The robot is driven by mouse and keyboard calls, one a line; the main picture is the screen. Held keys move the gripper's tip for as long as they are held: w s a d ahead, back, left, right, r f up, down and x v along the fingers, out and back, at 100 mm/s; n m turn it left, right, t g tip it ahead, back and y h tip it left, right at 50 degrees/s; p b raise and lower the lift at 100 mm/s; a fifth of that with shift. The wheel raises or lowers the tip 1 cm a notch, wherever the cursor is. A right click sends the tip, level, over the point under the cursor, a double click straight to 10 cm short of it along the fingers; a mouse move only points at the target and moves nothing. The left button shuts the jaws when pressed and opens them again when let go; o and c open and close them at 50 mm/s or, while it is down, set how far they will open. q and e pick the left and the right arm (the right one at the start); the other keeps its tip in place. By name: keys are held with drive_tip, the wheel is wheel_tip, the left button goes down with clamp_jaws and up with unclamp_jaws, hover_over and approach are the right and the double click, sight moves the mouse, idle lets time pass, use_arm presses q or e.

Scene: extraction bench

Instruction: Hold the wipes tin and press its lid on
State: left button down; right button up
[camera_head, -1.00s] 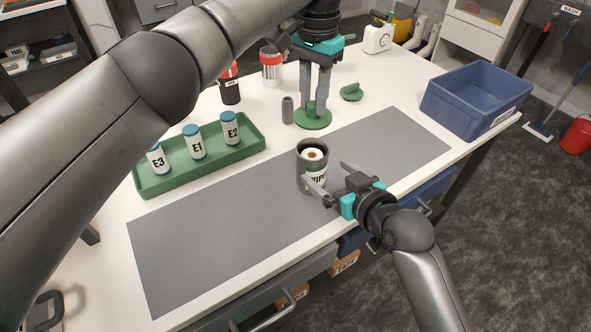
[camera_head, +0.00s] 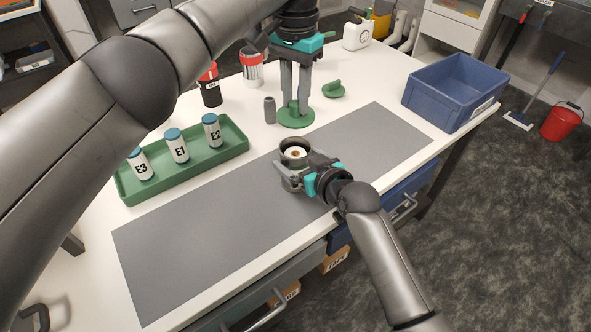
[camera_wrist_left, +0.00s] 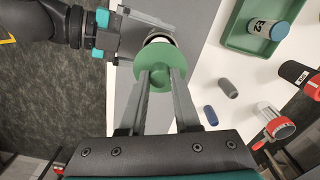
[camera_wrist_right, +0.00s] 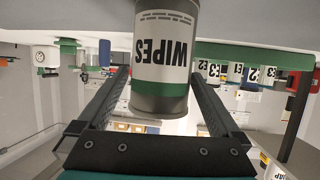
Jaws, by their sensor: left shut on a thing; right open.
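The wipes tin (camera_head: 295,146) stands upright and open on the grey mat, with a white roll showing inside. Its WIPES label shows upside down in the right wrist view (camera_wrist_right: 165,50). My right gripper (camera_head: 294,181) is open, its fingers on either side of the tin, low on its front; contact cannot be told. My left gripper (camera_head: 297,107) points down, shut on the knob of a round green lid (camera_head: 296,119). The lid is beyond the tin in the head view, apart from it. In the left wrist view the lid (camera_wrist_left: 160,72) hides part of the tin (camera_wrist_left: 158,39).
A green tray (camera_head: 190,163) holds three blue-capped bottles on the left. A grey cylinder (camera_head: 270,110) stands close left of the lid. Another green knobbed piece (camera_head: 334,89) lies behind it. A blue crate (camera_head: 455,92) stands at the right. The mat (camera_head: 215,235) is bare towards the front left.

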drive_tip(key=shift+x, duration=2.1)
drive_tip(key=shift+a, duration=0.1)
clamp_jaws()
